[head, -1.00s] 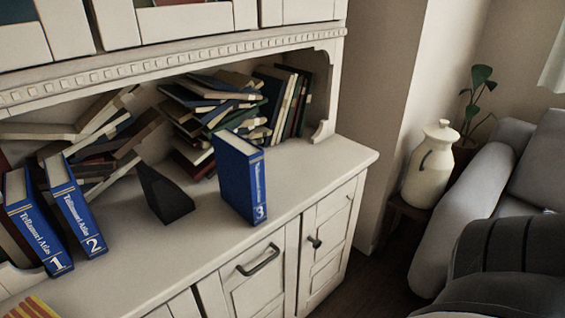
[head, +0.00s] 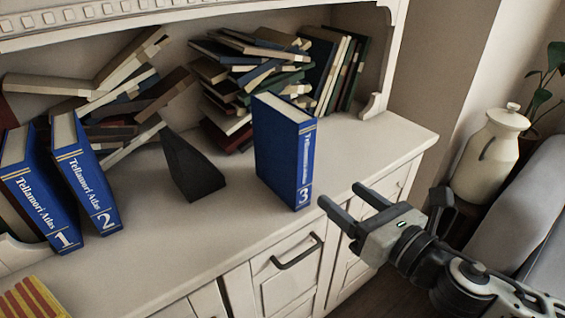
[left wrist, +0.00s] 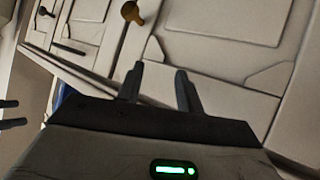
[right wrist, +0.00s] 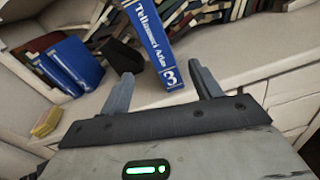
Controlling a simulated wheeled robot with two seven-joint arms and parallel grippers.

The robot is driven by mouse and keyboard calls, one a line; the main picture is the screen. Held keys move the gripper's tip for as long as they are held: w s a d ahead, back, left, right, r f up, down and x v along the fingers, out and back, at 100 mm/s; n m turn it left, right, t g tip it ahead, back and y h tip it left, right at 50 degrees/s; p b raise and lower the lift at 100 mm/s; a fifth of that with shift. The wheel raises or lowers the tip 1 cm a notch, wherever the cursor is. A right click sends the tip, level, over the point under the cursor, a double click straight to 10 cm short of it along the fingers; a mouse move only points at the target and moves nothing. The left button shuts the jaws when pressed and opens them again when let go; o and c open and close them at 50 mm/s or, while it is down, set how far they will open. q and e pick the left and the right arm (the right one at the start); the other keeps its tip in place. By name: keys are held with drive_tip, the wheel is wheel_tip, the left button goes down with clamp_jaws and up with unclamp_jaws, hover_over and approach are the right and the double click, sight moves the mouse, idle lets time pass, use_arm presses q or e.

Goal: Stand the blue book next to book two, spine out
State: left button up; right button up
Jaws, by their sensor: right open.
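The blue book (head: 284,150), marked 3, stands upright on the cabinet top near its front edge, its lettered spine facing out. Book two (head: 88,175) is blue and leans beside book one (head: 40,192) at the left. My right gripper (head: 345,199) is open and empty, in front of the cabinet and just right of the blue book, not touching it. In the right wrist view the blue book (right wrist: 154,40) shows beyond and between the fingers. My left gripper (left wrist: 157,84) is open and empty, facing pale cabinet panels; it is outside the head view.
A dark wedge-shaped bookend (head: 191,168) stands between book two and the blue book. Piles of books (head: 250,80) lie behind. A yellow-and-red striped item (head: 32,300) lies at the front left. The top is clear in front of the bookend.

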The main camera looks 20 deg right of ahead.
sight(305, 163)
drive_tip(key=w+a, duration=0.1)
drive_tip(key=w, duration=0.2)
drive_tip(key=w+a+r+n+p, duration=0.1)
drive_tip(key=w, duration=0.2)
drive_tip(key=w+a+n+p, duration=0.1)
drive_tip(key=w, duration=0.2)
drive_tip(key=shift+w+a+r+y, duration=0.15)
drive_tip(key=shift+a+y, duration=0.1)
drive_tip(key=shift+y, duration=0.15)
drive_tip(key=shift+w+a, duration=0.25)
drive_tip(key=shift+w, duration=0.2)
drive_tip(key=p+x, duration=0.1)
drive_tip(key=x, duration=0.3)
drive_tip(key=shift+w+d+r, duration=0.1)
drive_tip(key=shift+w, duration=0.45)
use_arm(q)
drive_tip(key=shift+w+a+r, duration=0.15)
drive_tip(key=shift+w+r, duration=0.05)
drive_tip(key=shift+r, duration=0.55)
